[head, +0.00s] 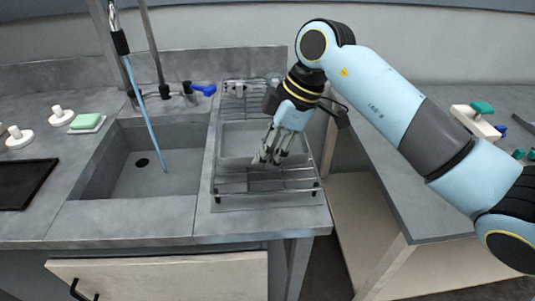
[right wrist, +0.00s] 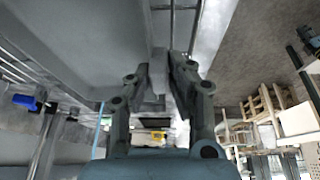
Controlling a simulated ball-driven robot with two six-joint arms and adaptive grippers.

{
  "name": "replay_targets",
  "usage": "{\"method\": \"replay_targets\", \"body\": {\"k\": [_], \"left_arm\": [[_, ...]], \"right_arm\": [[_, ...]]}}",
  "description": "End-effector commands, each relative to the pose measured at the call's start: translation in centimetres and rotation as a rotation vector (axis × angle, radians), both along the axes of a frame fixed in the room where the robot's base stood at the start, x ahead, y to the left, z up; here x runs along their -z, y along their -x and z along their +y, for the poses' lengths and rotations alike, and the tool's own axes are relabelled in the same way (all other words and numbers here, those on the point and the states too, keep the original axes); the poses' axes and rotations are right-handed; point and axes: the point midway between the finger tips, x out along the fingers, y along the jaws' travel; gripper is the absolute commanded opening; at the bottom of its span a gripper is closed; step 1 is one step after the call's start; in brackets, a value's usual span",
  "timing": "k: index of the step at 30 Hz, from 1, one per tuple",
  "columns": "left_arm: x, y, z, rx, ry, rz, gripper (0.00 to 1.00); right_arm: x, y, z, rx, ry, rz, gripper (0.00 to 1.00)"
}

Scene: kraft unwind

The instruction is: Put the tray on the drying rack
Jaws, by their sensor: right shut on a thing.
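A grey tray (head: 237,142) lies over the middle of the wire drying rack (head: 250,191) to the right of the sink. My right gripper (head: 270,156) reaches down from the right and is shut on the tray's edge. In the right wrist view the two fingers (right wrist: 162,72) close on a grey rim, and the broad grey face of the tray (right wrist: 95,45) fills the upper left. I cannot tell whether the tray rests fully on the rack's wires. The gripper hides part of the tray. My left gripper is not in view.
The sink (head: 150,165) is empty, with a blue hose hanging into it. A green sponge (head: 86,121) on a dish, white knobs and a black tray (head: 22,183) are at left. Beyond a gap, the right counter (head: 425,205) holds a white block with a green handle (head: 474,121).

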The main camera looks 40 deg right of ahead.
Motion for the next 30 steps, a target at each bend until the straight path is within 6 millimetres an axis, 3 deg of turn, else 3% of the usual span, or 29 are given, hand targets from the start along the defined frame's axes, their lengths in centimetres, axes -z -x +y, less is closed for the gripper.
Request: {"method": "replay_targets", "body": {"k": [4,13,14,19,30], "left_arm": [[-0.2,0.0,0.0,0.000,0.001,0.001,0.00],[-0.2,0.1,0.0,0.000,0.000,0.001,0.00],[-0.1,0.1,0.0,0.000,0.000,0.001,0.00],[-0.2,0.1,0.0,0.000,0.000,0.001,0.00],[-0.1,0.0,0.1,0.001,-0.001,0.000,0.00]], "right_arm": [[1.4,0.0,0.0,0.000,-0.001,-0.002,0.00],[1.6,0.0,0.0,0.000,0.000,-0.002,0.00],[1.7,0.0,0.0,0.000,0.000,-0.001,0.19],[1.6,0.0,0.0,-0.001,0.000,-0.002,0.41],[0.9,0.1,-0.3,-0.001,0.003,-0.005,0.41]]}}
